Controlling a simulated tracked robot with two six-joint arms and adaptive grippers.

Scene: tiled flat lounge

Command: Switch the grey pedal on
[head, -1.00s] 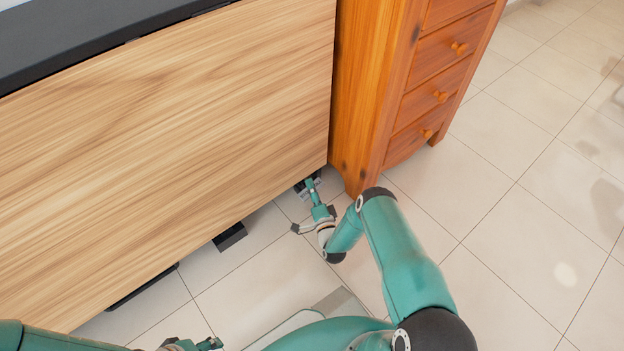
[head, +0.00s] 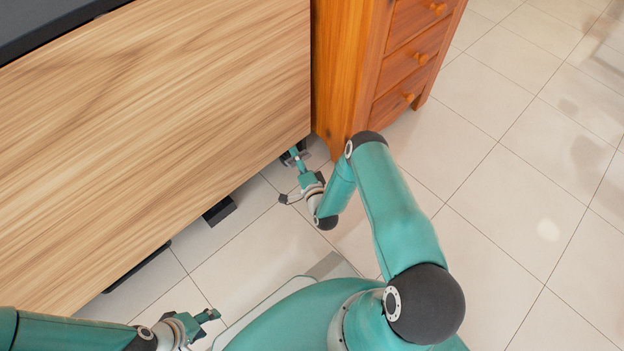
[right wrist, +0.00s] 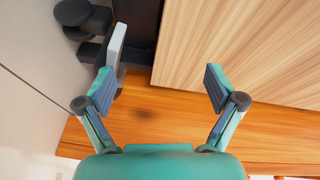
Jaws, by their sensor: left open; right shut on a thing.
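The grey pedal (right wrist: 118,42) is a narrow light-grey plate in the right wrist view, beside a black upright part. My right gripper (right wrist: 160,88) has its fingers well apart, with the left fingertip against the pedal's near end and the right fingertip by the wooden panel. In the head view my right gripper (head: 293,155) reaches the floor under the panel's right corner, where the pedal is mostly hidden. My left gripper (head: 211,317) is open and empty, low over the tiles at the bottom left.
A large wooden desk panel (head: 160,120) stands over the pedal area. An orange wooden drawer cabinet (head: 345,70) stands close on its right. Black rounded parts (right wrist: 85,18) lie left of the pedal. Dark feet (head: 218,211) show under the panel. Tiled floor at right is clear.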

